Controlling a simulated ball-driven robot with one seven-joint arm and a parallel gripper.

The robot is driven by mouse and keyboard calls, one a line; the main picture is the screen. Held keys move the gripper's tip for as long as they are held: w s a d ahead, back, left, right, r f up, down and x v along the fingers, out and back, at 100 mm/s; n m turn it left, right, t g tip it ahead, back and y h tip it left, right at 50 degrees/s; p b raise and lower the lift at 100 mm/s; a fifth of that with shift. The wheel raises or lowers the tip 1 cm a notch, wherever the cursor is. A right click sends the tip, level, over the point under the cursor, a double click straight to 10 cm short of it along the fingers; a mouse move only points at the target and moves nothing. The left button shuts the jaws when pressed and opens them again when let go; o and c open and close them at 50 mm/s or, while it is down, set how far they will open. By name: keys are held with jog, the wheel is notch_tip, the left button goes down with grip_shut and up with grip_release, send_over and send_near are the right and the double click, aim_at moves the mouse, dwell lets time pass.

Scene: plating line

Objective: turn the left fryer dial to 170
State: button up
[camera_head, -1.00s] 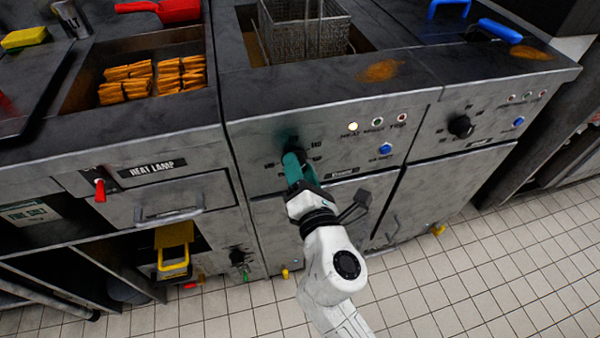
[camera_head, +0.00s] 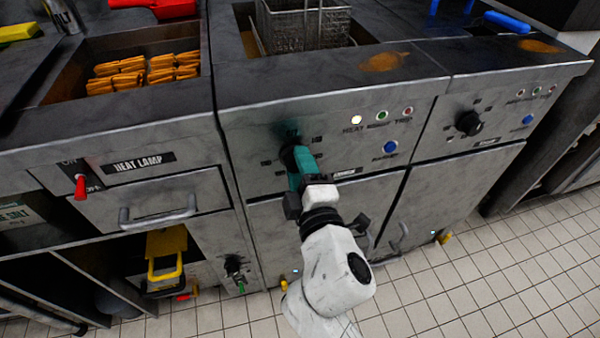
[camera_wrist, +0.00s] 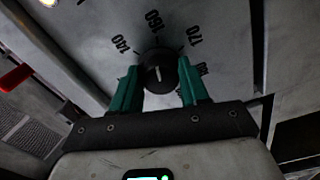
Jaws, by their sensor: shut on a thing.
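The left fryer dial (camera_head: 290,157) is a black round knob on the grey front panel, partly hidden by my gripper in the head view. In the wrist view the dial (camera_wrist: 159,70) stands between my two teal fingers, with numbers around it: 140 at left, what reads as 160 near the top, 170 at upper right and 180 at right. My gripper (camera_head: 296,167) is shut on the dial, one finger on each side.
A second black dial (camera_head: 468,123) is on the right fryer panel. Indicator lamps (camera_head: 381,115) and a blue button (camera_head: 390,147) sit right of the left dial. A heat lamp switch (camera_head: 80,187) and a drawer handle (camera_head: 157,211) are at left. A fryer basket (camera_head: 300,28) stands above.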

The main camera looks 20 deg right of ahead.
jog(key=m+b, duration=0.5)
jog(key=m, duration=0.5)
jog(key=shift+w+f+b, duration=0.1)
jog(key=shift+b, duration=0.3)
jog(key=shift+m, duration=0.4)
jog(key=o, duration=1)
jog(key=shift+c, duration=0.2)
jog(key=shift+o, duration=0.4)
jog(key=s, duration=1.1)
jog(key=shift+p, duration=0.35)
jog(key=shift+a, duration=0.1)
